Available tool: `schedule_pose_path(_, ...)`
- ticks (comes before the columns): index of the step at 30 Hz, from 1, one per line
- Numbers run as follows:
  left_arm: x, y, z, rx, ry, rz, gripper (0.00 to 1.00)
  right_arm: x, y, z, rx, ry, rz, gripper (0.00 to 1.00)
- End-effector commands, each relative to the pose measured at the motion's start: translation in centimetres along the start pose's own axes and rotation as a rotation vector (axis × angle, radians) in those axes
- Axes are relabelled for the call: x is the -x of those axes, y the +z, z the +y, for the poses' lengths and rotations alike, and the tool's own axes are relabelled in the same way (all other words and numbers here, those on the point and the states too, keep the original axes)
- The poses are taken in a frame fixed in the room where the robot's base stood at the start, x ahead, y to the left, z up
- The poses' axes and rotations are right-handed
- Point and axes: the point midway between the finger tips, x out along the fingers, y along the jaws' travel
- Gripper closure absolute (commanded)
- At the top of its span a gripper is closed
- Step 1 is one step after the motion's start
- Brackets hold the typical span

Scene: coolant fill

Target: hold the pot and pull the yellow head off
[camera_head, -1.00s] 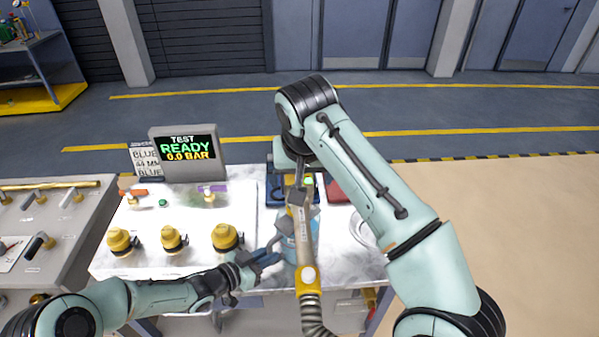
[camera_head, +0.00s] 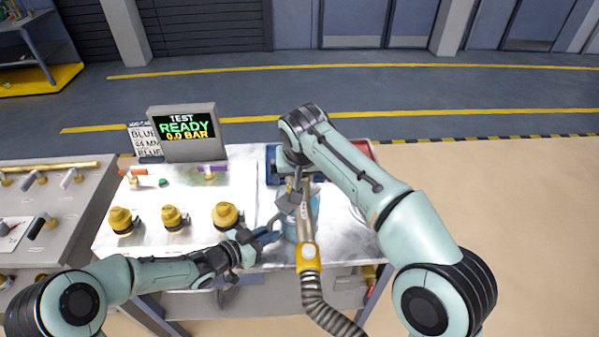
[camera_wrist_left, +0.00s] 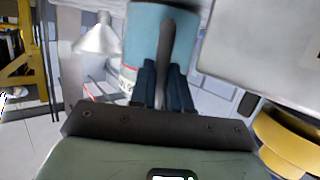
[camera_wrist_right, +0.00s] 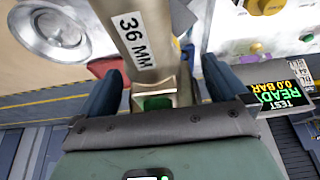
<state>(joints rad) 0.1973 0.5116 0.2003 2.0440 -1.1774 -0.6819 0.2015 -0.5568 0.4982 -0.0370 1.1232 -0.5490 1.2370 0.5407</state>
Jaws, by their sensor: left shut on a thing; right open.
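The head has a pale metal body with a yellow collar (camera_head: 308,257) and a ribbed grey hose hanging towards me. Its body rises over the pot; where they join is hidden. My right gripper (camera_head: 299,190) is open. The right wrist view shows its fingers apart beside the head's body, labelled "36 MM" (camera_wrist_right: 132,28).
Several yellow-capped fittings (camera_head: 226,214) stand on the bench left of the pot. A test screen (camera_head: 186,130) reading "READY 0.0 BAR" is behind them. Blue and red trays lie behind the pot, partly covered by my right arm. A second bench (camera_head: 75,225) stands at left.

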Motion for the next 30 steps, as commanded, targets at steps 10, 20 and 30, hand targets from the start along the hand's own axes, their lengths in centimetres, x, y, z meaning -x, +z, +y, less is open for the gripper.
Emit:
schedule_pose_path(10, -0.03, -0.06, 0.04, 0.000, 0.001, 0.001, 1.00, 0.05, -0.01, -0.01, 0.000, 0.000, 0.000, 0.91)
schedule_pose_path(20, -0.03, -0.05, 0.03, -0.001, 0.001, 0.001, 1.00, 0.27, -0.12, -0.03, 0.000, -0.001, 0.002, 1.00)
schedule_pose_path(30, 0.01, 0.00, -0.03, 0.000, -0.001, 0.000, 1.00, 0.97, -0.43, -0.06, 0.000, -0.002, 0.003, 1.00)
